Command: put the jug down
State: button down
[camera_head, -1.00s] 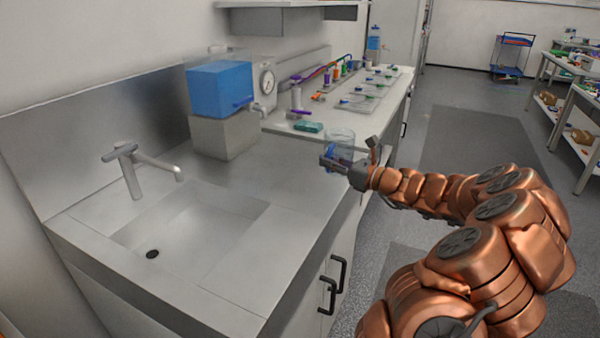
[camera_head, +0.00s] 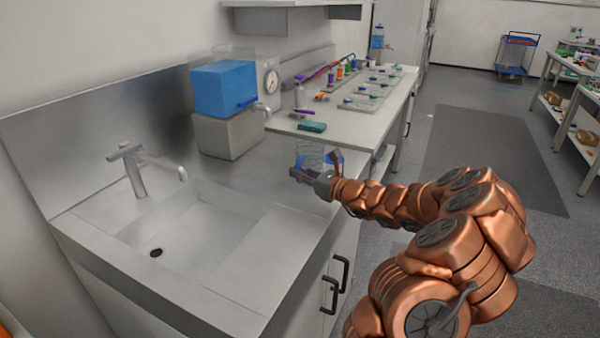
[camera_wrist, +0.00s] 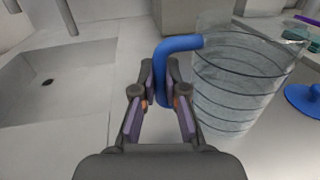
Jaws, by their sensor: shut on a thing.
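The jug (camera_wrist: 235,85) is clear with ring lines and a blue handle (camera_wrist: 168,58). My gripper (camera_wrist: 160,88) is shut on the handle, with the jug body to the right of the fingers in the wrist view. In the head view the jug (camera_head: 309,154) is at the end of my gripper (camera_head: 310,177), over the right part of the steel counter (camera_head: 240,184), near its front edge. It looks upright. Whether its base touches the counter cannot be told.
A sink basin (camera_head: 178,232) with a tap (camera_head: 145,165) is to the left. A blue tank (camera_head: 223,88) on a grey block stands behind. A teal item (camera_head: 312,127) lies on the white bench beyond. A blue round thing (camera_wrist: 304,98) is right of the jug. Steel between sink and jug is clear.

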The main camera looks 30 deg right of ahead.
jog(key=shift+f, duration=0.15)
jog(key=c, duration=1.2)
grip_release()
jog(key=shift+s+d, duration=0.1)
jog(key=shift+s, duration=0.05)
jog(key=b+v, duration=0.1)
jog(key=v, duration=1)
jog(key=shift+s+d, duration=0.1)
jog(key=shift+s, duration=0.25)
